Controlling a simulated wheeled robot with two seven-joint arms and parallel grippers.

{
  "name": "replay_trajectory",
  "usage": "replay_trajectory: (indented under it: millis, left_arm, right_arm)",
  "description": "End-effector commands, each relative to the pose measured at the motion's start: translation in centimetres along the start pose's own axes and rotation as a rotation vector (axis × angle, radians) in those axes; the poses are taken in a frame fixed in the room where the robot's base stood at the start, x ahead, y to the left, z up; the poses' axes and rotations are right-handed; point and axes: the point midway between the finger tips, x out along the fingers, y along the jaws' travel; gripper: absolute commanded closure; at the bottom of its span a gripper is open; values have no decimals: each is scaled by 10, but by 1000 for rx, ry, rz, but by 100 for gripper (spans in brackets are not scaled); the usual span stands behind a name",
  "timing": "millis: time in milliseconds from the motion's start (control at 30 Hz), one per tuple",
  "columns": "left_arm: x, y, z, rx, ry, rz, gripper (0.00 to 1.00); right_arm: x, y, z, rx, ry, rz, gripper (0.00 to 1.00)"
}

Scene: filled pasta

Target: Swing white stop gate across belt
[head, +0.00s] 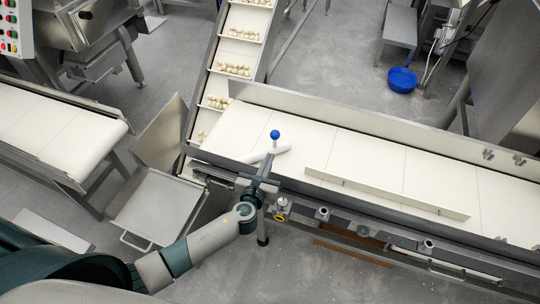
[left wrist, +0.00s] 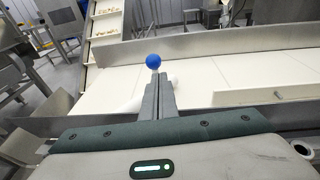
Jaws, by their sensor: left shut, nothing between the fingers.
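A short white bar (head: 254,156) with a blue ball knob (head: 275,134) lies slantwise over the belt near its front left edge; it looks like the stop gate. My left gripper (head: 268,160) is shut and empty, its fingertips at the bar, just below the knob. In the left wrist view the knob (left wrist: 153,60) shows just beyond the fingertips (left wrist: 159,78), and the white bar (left wrist: 130,103) shows on both sides of them. The fingers hide its middle, so I cannot tell whether they touch it. The cream belt (head: 370,155) is bare around it. My right gripper is out of view.
A long white rail (head: 385,191) lies lengthwise on the belt to the right. A sloped feeder (head: 235,53) carrying pasta meets the belt at its left. A grey tray (head: 160,205) and another conveyor (head: 50,125) stand left. A blue bowl (head: 402,79) lies on the floor behind.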

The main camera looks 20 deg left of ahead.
Motion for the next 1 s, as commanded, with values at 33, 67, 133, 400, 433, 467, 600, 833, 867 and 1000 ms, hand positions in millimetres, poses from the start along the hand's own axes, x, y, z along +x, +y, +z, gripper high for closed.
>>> replay_trajectory:
  millis: [33, 67, 133, 400, 433, 467, 600, 833, 867, 1000]
  left_arm:
    - [-9, -2, -2, -2, 1, -2, 100]
    - [-14, -2, -2, -2, 1, -3, 100]
    - [-25, -3, -2, -1, 0, -2, 100]
    - [-48, -6, -1, 0, 1, 0, 100]
    - [-49, -6, -1, 0, 0, -1, 100]
    - [-49, -6, 0, 0, 0, -1, 100]
    - [-50, -6, 0, 0, 0, -1, 100]
    - [-49, -6, 1, -3, 1, 1, 76]
    - [-48, -5, 1, -8, 1, 3, 69]
    - [-37, 2, 8, -59, 13, 31, 51]
  right_arm:
    - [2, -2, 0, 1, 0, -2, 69]
    - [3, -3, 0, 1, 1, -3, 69]
    - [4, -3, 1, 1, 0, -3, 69]
    - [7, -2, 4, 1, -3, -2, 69]
    - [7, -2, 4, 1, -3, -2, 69]
    - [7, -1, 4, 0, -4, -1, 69]
    - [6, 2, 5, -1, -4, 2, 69]
    - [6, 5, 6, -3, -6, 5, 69]
    - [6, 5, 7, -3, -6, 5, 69]
    - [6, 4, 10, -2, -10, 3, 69]
